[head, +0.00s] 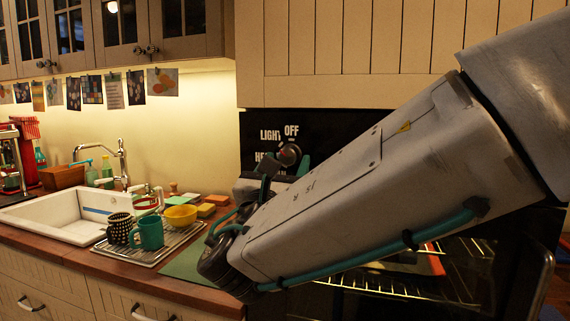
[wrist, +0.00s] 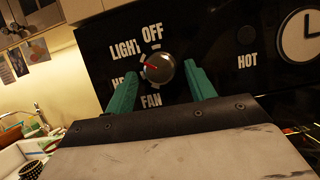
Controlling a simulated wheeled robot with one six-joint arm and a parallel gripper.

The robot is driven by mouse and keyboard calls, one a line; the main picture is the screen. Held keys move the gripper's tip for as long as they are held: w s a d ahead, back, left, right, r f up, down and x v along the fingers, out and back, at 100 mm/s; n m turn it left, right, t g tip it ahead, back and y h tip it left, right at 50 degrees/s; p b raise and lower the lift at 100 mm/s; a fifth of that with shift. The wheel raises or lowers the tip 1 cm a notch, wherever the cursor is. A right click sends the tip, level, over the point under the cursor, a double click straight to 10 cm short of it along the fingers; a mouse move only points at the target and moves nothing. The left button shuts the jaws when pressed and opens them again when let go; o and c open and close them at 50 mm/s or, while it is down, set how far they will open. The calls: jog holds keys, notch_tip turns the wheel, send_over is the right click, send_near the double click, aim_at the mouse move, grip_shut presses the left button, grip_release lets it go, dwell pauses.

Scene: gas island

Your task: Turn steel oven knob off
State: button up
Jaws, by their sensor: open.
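The steel oven knob (wrist: 161,69) is round and grey with a red pointer, on the black oven panel (wrist: 222,45). Its pointer points left and slightly up, between the LIGHT and HE… labels, not at OFF, which is above the knob. FAN is below it. My gripper (wrist: 163,77) is open, with one green finger at the left and one at the right of the knob. I cannot tell whether either finger touches it. In the head view the knob (head: 289,155) shows just above my gripper (head: 284,174), and my arm hides much of the panel.
A HOT indicator (wrist: 247,61) and a clock (wrist: 302,36) are right of the knob. The lit oven rack (head: 385,284) shows below my arm. Left are a drying rack (head: 150,246) with mugs (head: 149,233), a yellow bowl (head: 180,216) and a white sink (head: 72,215).

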jog(key=shift+w+d+r, duration=0.15)
jog(key=shift+w, duration=0.15)
jog(key=c, duration=1)
jog(key=shift+m+h, duration=0.4)
jog(key=shift+m, duration=0.1)
jog(key=m+h, duration=0.1)
jog(key=m, duration=0.1)
jog(key=m+g+h, duration=0.1)
jog(key=m, duration=0.1)
jog(key=m+g+h, duration=0.1)
jog(key=m, duration=0.1)
jog(key=shift+a+m, duration=0.3)
jog(key=m+g, duration=0.1)
jog(key=m, duration=0.2)
jog(key=m+g+h, duration=0.1)
jog(key=m, duration=0.2)
jog(key=shift+w+a+r+g, duration=0.1)
jog(key=shift+a+r+g, duration=0.1)
jog(key=shift+g, duration=0.1)
jog(key=shift+m, duration=0.3)
